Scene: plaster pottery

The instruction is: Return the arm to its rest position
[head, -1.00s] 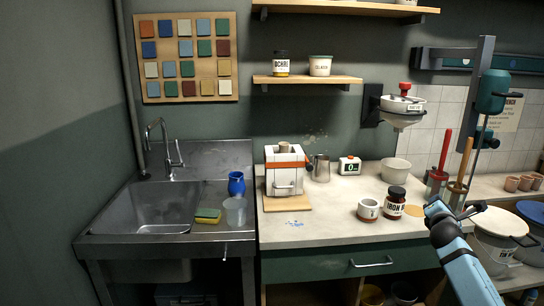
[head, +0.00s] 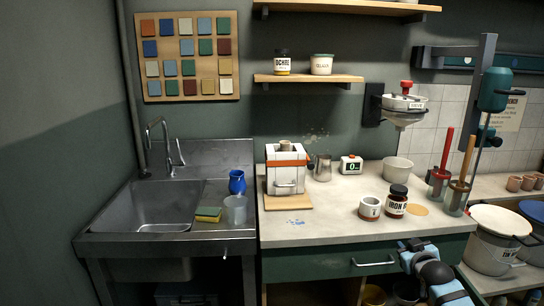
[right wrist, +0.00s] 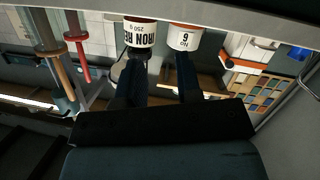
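My right gripper (head: 416,246) is in front of the counter's drawer at the lower right of the head view, below the worktop edge. In the right wrist view its two dark fingers (right wrist: 160,85) are spread apart with nothing between them. Beyond the fingertips, that upside-down view shows the iron jar (right wrist: 138,35) and the small cup (right wrist: 184,37) standing on the counter, apart from the gripper. My left gripper is not in view.
The worktop (head: 330,215) holds the dark-lidded iron jar (head: 396,201), a small cup (head: 369,207) and a white kiln-like box (head: 286,170). The drawer handle (head: 373,262) is just left of my gripper. Lidded buckets (head: 490,250) stand at right.

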